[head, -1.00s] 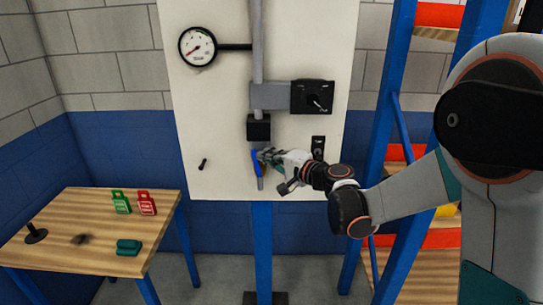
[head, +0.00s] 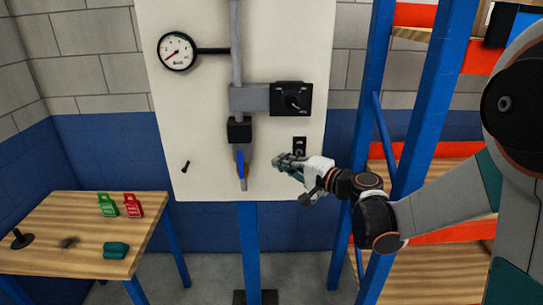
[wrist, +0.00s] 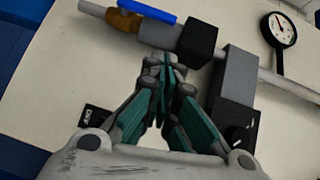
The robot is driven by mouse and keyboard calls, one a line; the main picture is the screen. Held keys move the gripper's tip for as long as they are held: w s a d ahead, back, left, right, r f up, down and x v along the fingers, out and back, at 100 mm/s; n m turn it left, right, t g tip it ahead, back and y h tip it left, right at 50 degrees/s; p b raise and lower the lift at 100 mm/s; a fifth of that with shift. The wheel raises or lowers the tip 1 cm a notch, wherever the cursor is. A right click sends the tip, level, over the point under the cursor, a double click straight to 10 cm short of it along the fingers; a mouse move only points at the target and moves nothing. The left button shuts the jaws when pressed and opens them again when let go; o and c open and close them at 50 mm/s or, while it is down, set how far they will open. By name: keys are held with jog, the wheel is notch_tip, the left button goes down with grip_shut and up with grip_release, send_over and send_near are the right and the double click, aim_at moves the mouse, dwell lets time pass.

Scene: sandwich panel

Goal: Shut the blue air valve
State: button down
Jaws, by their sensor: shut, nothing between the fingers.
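The blue air valve handle (head: 240,164) is at the lower end of the grey vertical pipe (head: 236,50) on the white panel (head: 190,110). The handle lies roughly along the pipe, pointing down. In the wrist view, the blue handle (wrist: 147,11) shows at the top, beside the brass valve body (wrist: 124,20) and roughly parallel to the pipe. My gripper (head: 276,161) is shut and empty, to the right of the handle and apart from it. In the wrist view, its fingertips (wrist: 166,66) are together below the valve and the black block.
A round gauge (head: 177,51) and a black switch box (head: 291,99) are above the valve; a small black switch (head: 299,146) is near my gripper. A wooden table (head: 60,240) holds green and red tags (head: 133,205). A blue-framed shelf (head: 430,130) stands right.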

jog(key=shift+v, duration=0.85)
jog(key=shift+s, duration=0.1)
jog(key=shift+d+f+m+t+y+p, duration=0.15)
jog(key=shift+d+f+m+t+p, duration=0.1)
jog(key=shift+d+f+p, duration=0.4)
jog(key=shift+d+f+m+t+y+p, duration=0.15)
jog(key=shift+d+f+m+p, duration=0.15)
jog(key=shift+f+p, duration=0.6)
